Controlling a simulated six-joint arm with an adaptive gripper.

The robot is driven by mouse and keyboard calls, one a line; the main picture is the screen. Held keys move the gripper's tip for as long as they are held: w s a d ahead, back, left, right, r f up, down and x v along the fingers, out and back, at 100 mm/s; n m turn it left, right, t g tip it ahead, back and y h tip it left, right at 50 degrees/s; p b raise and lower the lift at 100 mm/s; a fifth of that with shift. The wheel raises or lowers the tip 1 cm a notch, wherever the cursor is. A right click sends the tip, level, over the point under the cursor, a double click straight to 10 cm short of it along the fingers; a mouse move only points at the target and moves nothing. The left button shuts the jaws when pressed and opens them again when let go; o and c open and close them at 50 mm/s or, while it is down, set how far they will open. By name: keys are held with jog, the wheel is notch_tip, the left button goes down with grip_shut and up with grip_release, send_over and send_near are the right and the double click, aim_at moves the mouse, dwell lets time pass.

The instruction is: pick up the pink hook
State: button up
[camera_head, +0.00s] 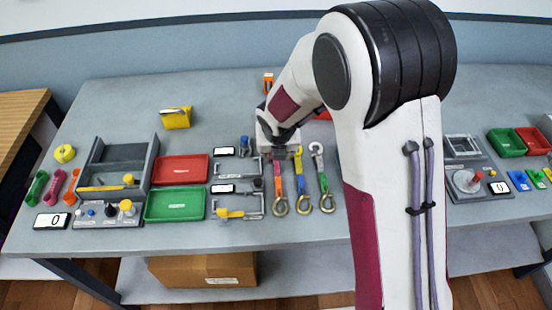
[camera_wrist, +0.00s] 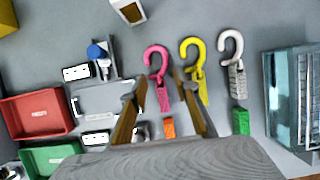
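The pink hook (camera_wrist: 157,60) lies on the grey table, joined to a short pink and orange strap. In the wrist view it is between and just beyond the fingertips of my gripper (camera_wrist: 159,78). The fingers are apart, with the pink strap showing in the gap. In the head view my gripper (camera_head: 277,143) is over the upper end of the pink strap (camera_head: 277,171) and covers much of the hook. I cannot tell the height of the fingertips above the table.
A yellow hook (camera_wrist: 192,52) lies close to the right, near the right finger. A white hook (camera_wrist: 231,47) with a green strap lies further right. Metal rings (camera_head: 280,207) end the straps. Red (camera_head: 181,169) and green (camera_head: 175,204) trays stand left.

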dwell(0.4)
grip_shut()
jog(key=shift+r, duration=0.15)
notch_tip(320, 180, up, 10)
dwell(0.7)
dwell(0.4)
